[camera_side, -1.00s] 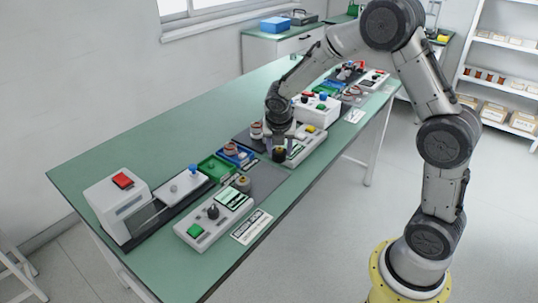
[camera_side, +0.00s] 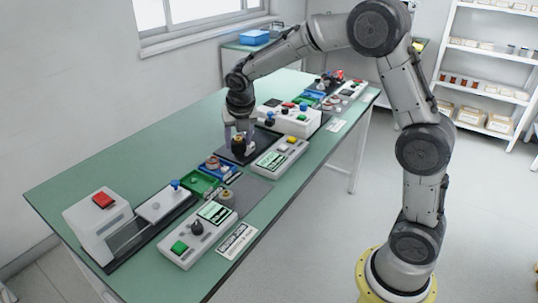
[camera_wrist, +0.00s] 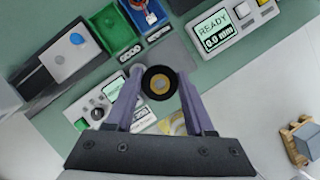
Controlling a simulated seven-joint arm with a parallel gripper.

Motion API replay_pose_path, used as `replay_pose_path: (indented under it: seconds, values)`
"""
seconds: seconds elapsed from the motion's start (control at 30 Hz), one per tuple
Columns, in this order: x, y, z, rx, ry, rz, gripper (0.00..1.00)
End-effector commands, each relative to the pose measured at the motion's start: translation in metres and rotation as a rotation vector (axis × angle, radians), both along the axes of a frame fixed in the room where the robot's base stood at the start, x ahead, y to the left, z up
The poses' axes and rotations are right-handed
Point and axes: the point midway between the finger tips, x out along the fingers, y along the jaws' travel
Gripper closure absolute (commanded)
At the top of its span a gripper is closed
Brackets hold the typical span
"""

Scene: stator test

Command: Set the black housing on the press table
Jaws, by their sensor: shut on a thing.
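My gripper (camera_side: 238,135) is shut on the black housing (camera_side: 238,146), a short dark cylinder with a brass-coloured centre. It is held above the dark mat in the middle of the bench. In the wrist view the housing (camera_wrist: 149,83) is a black ring between the two fingers (camera_wrist: 160,98). The press (camera_side: 98,218) is a white box with a red button at the bench's left end. A light grey plate with a blue knob (camera_side: 160,207), which looks like the press table, lies to its right. The plate also shows at upper left in the wrist view (camera_wrist: 62,62).
A green tray (camera_side: 199,182) and a blue tray (camera_side: 212,165) lie between my gripper and the plate. A control box with a green button (camera_side: 197,236) stands in front of them. A tester with a lit screen (camera_side: 280,154) stands right of my gripper.

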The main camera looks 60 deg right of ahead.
Motion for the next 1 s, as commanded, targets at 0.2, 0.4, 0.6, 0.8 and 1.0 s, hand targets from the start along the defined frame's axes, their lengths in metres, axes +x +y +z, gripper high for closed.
replay_pose_path:
  seconds: [0.2,0.4,0.6,0.8,1.0]
  values:
    - [0.078,0.045,0.004,0.001,0.000,0.171,1.00]
    - [0.132,0.094,-0.007,0.000,0.002,0.300,1.00]
    - [0.168,0.146,-0.032,0.000,0.002,0.387,1.00]
    - [0.178,0.180,-0.066,-0.001,0.003,0.429,1.00]
    - [0.175,0.191,-0.082,-0.001,0.000,0.445,1.00]
